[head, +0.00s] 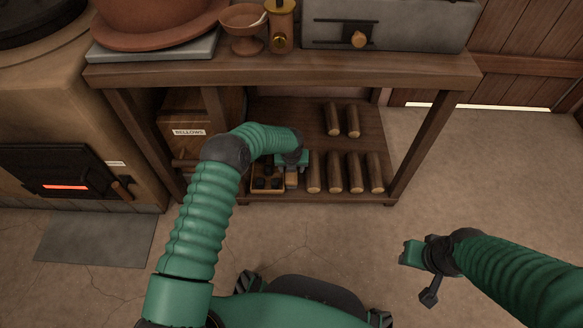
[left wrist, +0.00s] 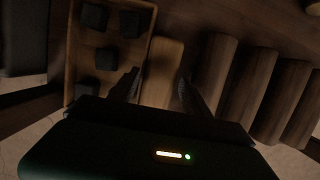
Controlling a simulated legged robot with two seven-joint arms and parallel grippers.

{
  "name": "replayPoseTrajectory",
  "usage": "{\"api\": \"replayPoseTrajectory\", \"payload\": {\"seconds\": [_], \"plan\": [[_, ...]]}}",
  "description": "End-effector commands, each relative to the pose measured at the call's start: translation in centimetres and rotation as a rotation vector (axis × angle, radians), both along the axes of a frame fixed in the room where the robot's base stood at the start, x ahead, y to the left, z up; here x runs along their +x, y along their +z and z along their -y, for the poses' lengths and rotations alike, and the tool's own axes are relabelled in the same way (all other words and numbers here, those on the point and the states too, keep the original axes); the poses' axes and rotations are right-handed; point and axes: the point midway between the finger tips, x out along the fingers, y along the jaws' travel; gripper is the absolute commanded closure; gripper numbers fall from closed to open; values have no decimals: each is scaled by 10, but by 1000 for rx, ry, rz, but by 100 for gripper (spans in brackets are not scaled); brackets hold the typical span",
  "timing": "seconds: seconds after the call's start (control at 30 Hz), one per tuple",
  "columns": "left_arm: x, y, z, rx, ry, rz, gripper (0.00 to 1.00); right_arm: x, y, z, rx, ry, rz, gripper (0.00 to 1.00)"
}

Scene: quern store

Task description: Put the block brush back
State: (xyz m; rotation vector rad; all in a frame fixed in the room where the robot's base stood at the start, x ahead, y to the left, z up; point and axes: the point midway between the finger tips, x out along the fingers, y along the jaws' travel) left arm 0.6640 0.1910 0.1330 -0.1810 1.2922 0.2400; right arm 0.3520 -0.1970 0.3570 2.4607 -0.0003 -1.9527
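The block brush (head: 291,179), seen as a pale wooden block, rests on the low shelf (head: 272,115) between a small crate and a row of logs. In the left wrist view the block (left wrist: 163,70) lies between my left gripper's fingers (left wrist: 158,84), with a narrow gap showing beside them. In the head view my left gripper (head: 291,165) reaches down over the block; bristles are not visible. My right gripper (head: 411,253) hangs over the floor at the right, away from the shelf; its finger opening is unclear.
The small crate (left wrist: 148,45) of dark lumps stands close left of the block. Several upright logs (head: 345,172) stand close to its right. The tabletop (head: 280,72) overhangs the shelf. A stove (head: 70,175) with a glowing slot stands at left. The right floor is clear.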

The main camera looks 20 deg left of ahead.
Motion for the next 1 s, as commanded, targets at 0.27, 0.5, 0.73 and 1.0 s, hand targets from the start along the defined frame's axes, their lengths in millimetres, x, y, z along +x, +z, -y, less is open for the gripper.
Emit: {"api": "replayPoseTrajectory", "payload": {"seconds": [0.27, 0.5, 0.73, 1.0], "plan": [[0, 0, 0, 0, 0, 0, 35, 0, 0, 0, 0, 0, 0, 64], [-2, 30, 1, 1, -1, 2, 35, 0, 21, 0, 0, 0, 0, 64], [-18, 93, 6, 0, -2, 2, 35, 0, 68, 0, 0, 0, 0, 64], [-30, 126, 9, 0, 4, 0, 35, 0, 88, 0, 0, 0, 0, 64]]}}
